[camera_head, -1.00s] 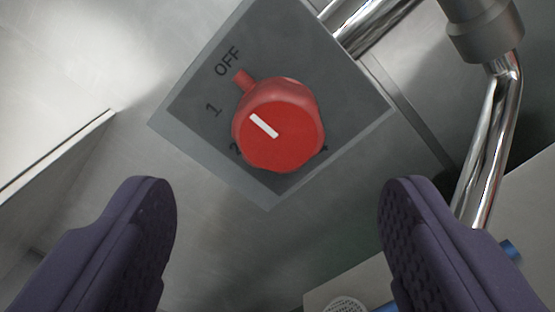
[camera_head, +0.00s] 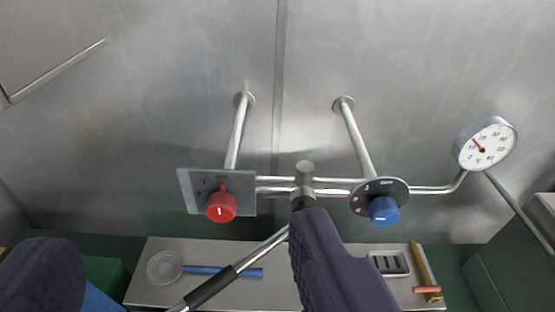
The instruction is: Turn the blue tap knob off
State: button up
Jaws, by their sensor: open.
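The blue tap knob (camera_head: 383,210) sits on a round dark plate (camera_head: 372,188) at the right of the pipe fixture. The red knob (camera_head: 222,207) sits on a square grey plate (camera_head: 187,190) at the left. The white mark on the blue knob looks roughly level; the small print around it is hard to read. My gripper (camera_head: 180,250) is open and empty, its two dark purple fingers wide apart. The right finger stands between the two knobs in the picture, left of the blue knob and apart from it. The left finger is at the lower left.
A dial gauge (camera_head: 486,145) is on the pipe at the right. Below, a grey shelf (camera_head: 150,290) bears a strainer with a blue handle (camera_head: 165,266), a slotted white item (camera_head: 388,263) and a brass-coloured hammer-like tool (camera_head: 424,270). A black-gripped rod (camera_head: 212,286) slants under the fixture.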

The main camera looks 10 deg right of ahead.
aim_at(383, 212)
jog(key=l+z, duration=0.75)
jog(key=k+j, duration=0.05)
jog(key=j, duration=0.05)
